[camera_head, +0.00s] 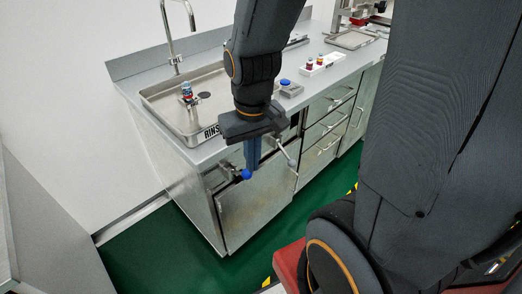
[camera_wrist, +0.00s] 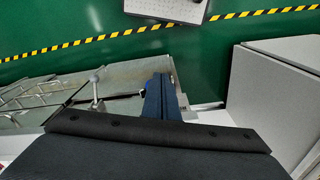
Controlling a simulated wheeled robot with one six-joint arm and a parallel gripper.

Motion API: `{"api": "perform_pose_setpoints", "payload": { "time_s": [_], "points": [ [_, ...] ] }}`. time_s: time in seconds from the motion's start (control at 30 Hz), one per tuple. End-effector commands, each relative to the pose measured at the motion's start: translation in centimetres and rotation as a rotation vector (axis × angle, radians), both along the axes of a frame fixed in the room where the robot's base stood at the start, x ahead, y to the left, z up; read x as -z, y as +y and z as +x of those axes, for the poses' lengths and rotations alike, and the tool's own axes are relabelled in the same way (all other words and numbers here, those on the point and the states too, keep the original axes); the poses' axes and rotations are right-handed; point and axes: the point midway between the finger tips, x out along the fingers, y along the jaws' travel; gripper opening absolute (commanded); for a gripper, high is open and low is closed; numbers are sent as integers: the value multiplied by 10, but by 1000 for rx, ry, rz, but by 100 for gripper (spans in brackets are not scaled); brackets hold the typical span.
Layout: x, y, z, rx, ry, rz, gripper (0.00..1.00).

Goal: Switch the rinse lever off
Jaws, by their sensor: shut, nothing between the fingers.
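A lever with a blue ball end (camera_head: 246,174) sticks out from the cabinet front below the sink labelled "RINS" (camera_head: 146,97). A second lever with a grey ball end (camera_head: 291,162) sticks out to its right. My gripper (camera_head: 253,165) points down, shut and empty, right beside the blue ball; I cannot tell whether they touch. In the wrist view the blue ball (camera_wrist: 143,92) shows just left of my gripper's fingers (camera_wrist: 160,85), partly hidden by them. The grey-ended lever (camera_wrist: 94,78) stands farther left, apart from the fingers.
A small bottle (camera_head: 186,91) stands in the sink under a tall faucet (camera_head: 177,40). A white rack with small bottles (camera_head: 321,66) and a grey box with a blue top (camera_head: 286,86) are on the counter. Green floor (camera_head: 150,262) lies open before the cabinet.

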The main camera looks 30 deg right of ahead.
Motion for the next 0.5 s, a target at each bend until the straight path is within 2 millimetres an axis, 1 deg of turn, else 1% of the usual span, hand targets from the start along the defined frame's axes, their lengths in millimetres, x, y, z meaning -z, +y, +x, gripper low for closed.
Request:
{"api": "perform_pose_setpoints", "payload": {
  "time_s": [0.37, 0.47, 0.5],
  "points": [
    [-1, 0, 2, -3, 2, 0, 0],
    [-5, 0, 18, -27, 20, -1, 0],
    [-8, -1, 29, -46, 32, -1, 0]
  ]
}}
